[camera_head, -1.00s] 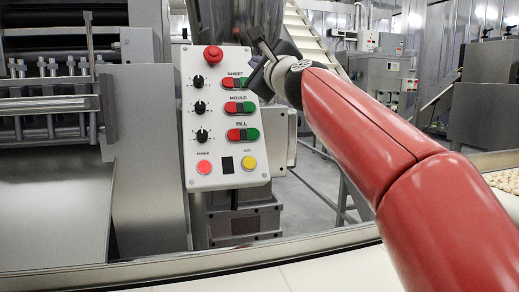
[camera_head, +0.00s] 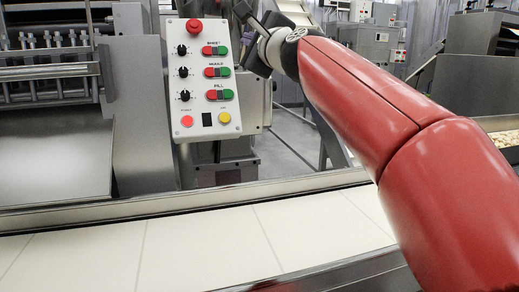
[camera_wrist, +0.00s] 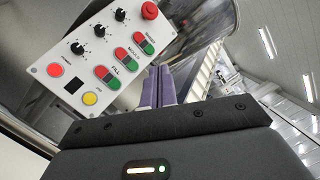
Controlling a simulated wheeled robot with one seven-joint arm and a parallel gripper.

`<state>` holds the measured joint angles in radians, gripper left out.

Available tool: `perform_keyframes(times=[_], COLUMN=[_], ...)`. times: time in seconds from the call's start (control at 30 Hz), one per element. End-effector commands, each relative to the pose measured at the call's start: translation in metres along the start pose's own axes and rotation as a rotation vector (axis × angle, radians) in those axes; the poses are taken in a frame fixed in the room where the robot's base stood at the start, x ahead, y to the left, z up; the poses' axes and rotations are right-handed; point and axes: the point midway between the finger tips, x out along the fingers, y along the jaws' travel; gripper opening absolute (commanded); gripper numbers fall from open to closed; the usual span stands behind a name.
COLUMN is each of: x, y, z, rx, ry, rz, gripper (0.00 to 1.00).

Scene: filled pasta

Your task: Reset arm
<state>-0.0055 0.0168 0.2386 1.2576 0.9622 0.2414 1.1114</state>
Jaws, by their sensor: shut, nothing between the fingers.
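My red arm reaches in from the right in the head view. My gripper (camera_head: 245,14) is at its end, near the top edge, beside the upper right of the control panel (camera_head: 207,135). In the wrist view the two purple-grey fingers of my gripper (camera_wrist: 157,80) are together with nothing between them. The panel (camera_wrist: 62,92) appears tilted to their left, with knobs, red and green button pairs and a red stop button (camera_wrist: 149,10). I see no clear contact between fingers and panel.
A pale conveyor belt (camera_head: 205,245) with metal rails runs across the front. A roller machine (camera_head: 50,75) stands at the left. Grey machines stand at the back right, and a belt with small pale pieces (camera_head: 503,137) is at the right edge.

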Motion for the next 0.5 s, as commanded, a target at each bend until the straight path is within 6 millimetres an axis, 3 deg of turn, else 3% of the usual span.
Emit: perform_keyframes(times=[0.27,0.5], x=[-0.037,-0.102], y=[0.043,0.110], z=[-0.013,-0.047], rx=[-0.285,-0.658], ry=[0.041,0.070], rz=[0.150,0.398], gripper=[0.00,0.00])
